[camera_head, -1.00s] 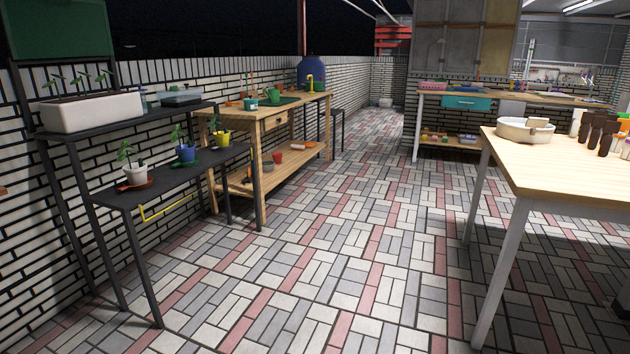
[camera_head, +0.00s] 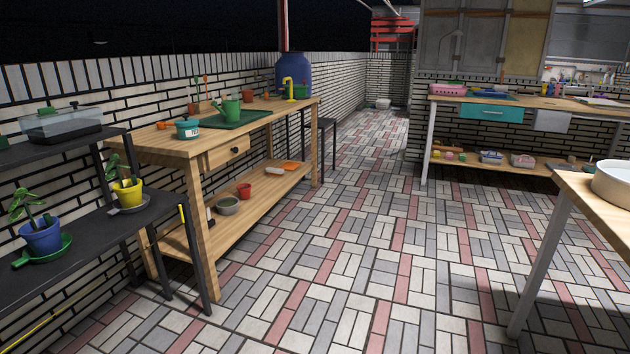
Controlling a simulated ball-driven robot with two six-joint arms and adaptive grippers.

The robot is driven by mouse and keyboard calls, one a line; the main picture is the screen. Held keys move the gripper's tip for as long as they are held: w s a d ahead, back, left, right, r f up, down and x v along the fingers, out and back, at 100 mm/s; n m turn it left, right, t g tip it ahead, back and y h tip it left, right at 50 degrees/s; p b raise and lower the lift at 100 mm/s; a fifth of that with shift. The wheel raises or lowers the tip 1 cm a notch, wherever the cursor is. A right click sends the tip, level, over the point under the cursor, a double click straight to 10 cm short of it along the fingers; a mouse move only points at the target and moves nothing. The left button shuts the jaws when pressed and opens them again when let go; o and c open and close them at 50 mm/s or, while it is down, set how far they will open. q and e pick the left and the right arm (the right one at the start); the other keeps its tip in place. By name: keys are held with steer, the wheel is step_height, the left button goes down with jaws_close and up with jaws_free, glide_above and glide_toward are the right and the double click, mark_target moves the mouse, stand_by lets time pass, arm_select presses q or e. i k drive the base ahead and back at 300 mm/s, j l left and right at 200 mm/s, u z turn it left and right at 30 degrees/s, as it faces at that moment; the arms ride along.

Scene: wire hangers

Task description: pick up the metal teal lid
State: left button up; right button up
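I cannot make out a separate metal teal lid with certainty. A small teal container with a pale label (camera_head: 188,129) stands on the front left of the wooden workbench top; whether its top is a lid is too small to tell. A teal drawer front (camera_head: 497,113) shows under the far workbench. Neither of my grippers is in view.
A dark plant shelf (camera_head: 90,232) is at the left. A table (camera_head: 588,204) with a white basin (camera_head: 614,182) is at the right. Tiled floor between is clear.

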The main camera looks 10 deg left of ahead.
mark_target(186, 122)
steer(key=i, duration=1.35)
steer(key=i+u, duration=0.35)
steer(key=i+l+u, duration=0.1)
steer(key=i+u, duration=0.15)
steer(key=u, duration=0.15)
steer(key=i+l+u, duration=0.2)
steer(key=u, duration=0.15)
steer(key=i, duration=0.05)
